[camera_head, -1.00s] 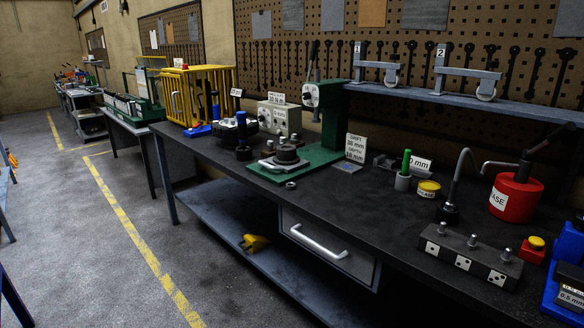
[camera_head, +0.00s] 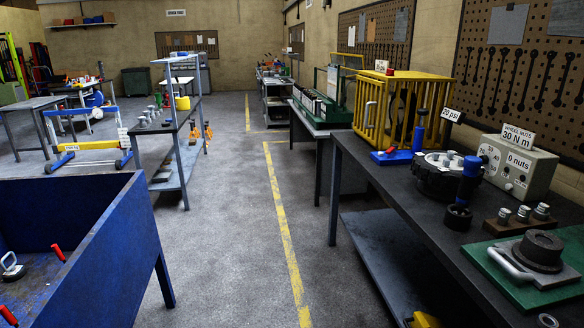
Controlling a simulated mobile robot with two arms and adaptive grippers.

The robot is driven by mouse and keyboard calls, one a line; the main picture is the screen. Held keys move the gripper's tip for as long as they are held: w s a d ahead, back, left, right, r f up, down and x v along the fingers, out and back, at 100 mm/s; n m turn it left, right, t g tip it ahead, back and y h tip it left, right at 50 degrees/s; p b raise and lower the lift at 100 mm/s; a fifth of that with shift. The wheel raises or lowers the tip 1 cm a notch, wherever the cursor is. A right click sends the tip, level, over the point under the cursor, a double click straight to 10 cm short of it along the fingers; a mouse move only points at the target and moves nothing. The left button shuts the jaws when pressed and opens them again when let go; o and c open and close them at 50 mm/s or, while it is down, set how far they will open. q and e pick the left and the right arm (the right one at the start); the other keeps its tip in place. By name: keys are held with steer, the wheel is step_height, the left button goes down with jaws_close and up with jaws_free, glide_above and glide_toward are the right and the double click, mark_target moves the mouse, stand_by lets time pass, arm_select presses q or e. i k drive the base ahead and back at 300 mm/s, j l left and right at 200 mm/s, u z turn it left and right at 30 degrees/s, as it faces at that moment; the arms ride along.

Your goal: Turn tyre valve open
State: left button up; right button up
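No gripper of mine is in view. A yellow barred cage (camera_head: 362,114) stands on the dark workbench (camera_head: 385,185) at the right, with a dark shape behind its bars. A "20 psi" sign (camera_head: 451,116) stands at its right. A blue block with a red end (camera_head: 392,157) lies in front of the cage, next to an upright blue cylinder (camera_head: 419,137). A dark round hub with several studs (camera_head: 438,177) sits nearby. I cannot make out which part is the tyre valve.
A grey box marked "30 N m" (camera_head: 518,166) and a green plate (camera_head: 508,280) are on the bench. A blue open bin (camera_head: 120,240) fills the lower left. The grey floor (camera_head: 215,230) with a yellow line is clear between bin and bench.

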mark_target(393, 147)
steer(key=i+z, duration=0.35)
steer(key=i+j+z, duration=0.35)
steer(key=i, duration=0.2)
steer(key=i+j+z, duration=0.2)
steer(key=i+z, duration=0.15)
steer(key=i, duration=0.1)
